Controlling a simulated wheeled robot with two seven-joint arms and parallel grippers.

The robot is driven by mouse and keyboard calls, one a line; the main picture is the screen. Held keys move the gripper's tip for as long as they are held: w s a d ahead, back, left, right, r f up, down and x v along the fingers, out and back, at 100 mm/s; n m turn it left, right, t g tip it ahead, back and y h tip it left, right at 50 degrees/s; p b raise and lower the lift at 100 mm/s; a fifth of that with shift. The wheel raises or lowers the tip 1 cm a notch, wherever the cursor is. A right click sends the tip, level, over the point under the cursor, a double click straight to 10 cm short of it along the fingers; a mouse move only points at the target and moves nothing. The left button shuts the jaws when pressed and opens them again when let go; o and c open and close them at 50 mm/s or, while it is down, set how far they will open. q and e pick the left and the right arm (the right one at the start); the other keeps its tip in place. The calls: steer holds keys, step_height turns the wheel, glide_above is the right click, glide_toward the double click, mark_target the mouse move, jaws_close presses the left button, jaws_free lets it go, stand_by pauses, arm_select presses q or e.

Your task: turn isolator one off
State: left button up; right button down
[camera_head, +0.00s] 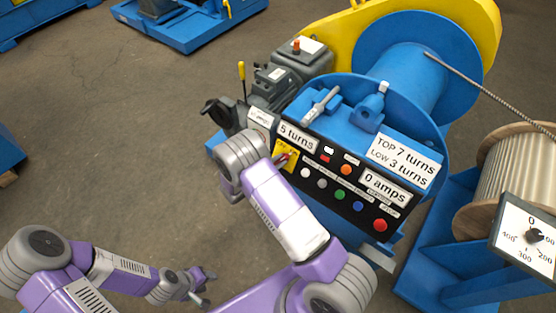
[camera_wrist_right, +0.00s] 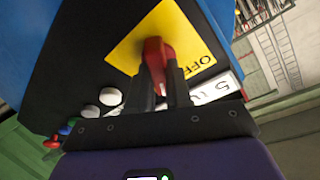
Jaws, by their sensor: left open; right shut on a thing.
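The isolator is a red handle (camera_wrist_right: 155,58) on a yellow plate (camera_wrist_right: 190,25) in the black control panel. The word OFF is readable on the plate in the right wrist view. My right gripper (camera_wrist_right: 163,82) is shut on the red handle, with a dark finger on each side of it. In the head view the yellow plate (camera_head: 289,153) shows at the panel's left end, partly hidden by my right arm and gripper (camera_head: 280,161). My left gripper (camera_head: 207,284) is open and empty, low over the floor, well away from the panel.
The panel has several buttons, including a red one (camera_head: 380,225), and labels for turns and amps. A blue winch drum (camera_head: 410,60) stands behind, with a cable running to a wooden reel (camera_head: 510,170). A dial gauge (camera_head: 528,236) is at right.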

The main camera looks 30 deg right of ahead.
steer(key=n+t+p, duration=0.1)
steer(key=n, duration=0.3)
steer(key=shift+r, duration=0.1)
steer(key=n+t+p, duration=0.1)
steer(key=n, duration=0.3)
steer(key=shift+y+p, duration=0.3)
steer(key=n+t+p, duration=0.1)
steer(key=n, duration=0.4)
steer(key=shift+d+n+y, duration=0.1)
steer(key=shift+n+y, duration=0.2)
steer(key=shift+n+t+y+p, duration=0.35)
steer(key=shift+n+p, duration=0.4)
steer(key=shift+n, duration=1.05)
steer(key=c, duration=1)
jaws_free()
steer(key=shift+c, duration=0.2)
